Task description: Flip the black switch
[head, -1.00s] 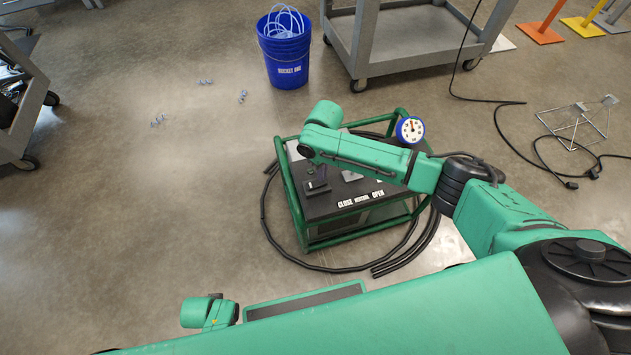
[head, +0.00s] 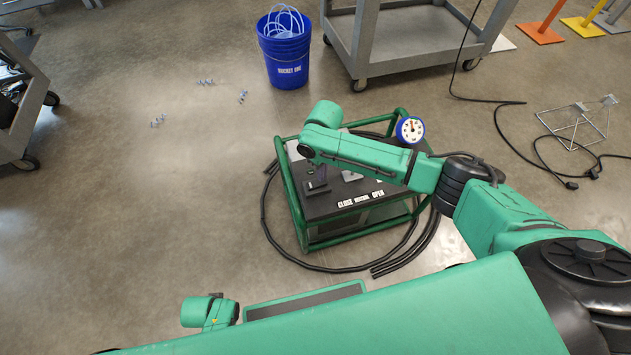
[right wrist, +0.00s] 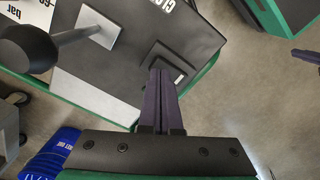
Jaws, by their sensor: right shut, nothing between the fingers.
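The black switch (head: 316,188) sits on the dark top panel of the green-framed cart, near its left side, partly hidden by my right gripper. In the right wrist view the switch (right wrist: 178,66) is a dark block on a black plate, just beyond the fingertips. My right gripper (head: 318,171) points down at it, mostly hidden under my forearm. In the right wrist view its two dark fingers (right wrist: 160,76) are together and empty, with the tips overlapping the switch; I cannot tell whether they touch it.
The cart panel (head: 335,208) carries a CLOSE/OPEN label and a lever with a black knob (right wrist: 27,48). A round blue gauge (head: 410,130) stands at the cart's back right. Black hoses loop around the cart. A blue bucket (head: 287,60) and a grey trolley (head: 365,45) stand behind.

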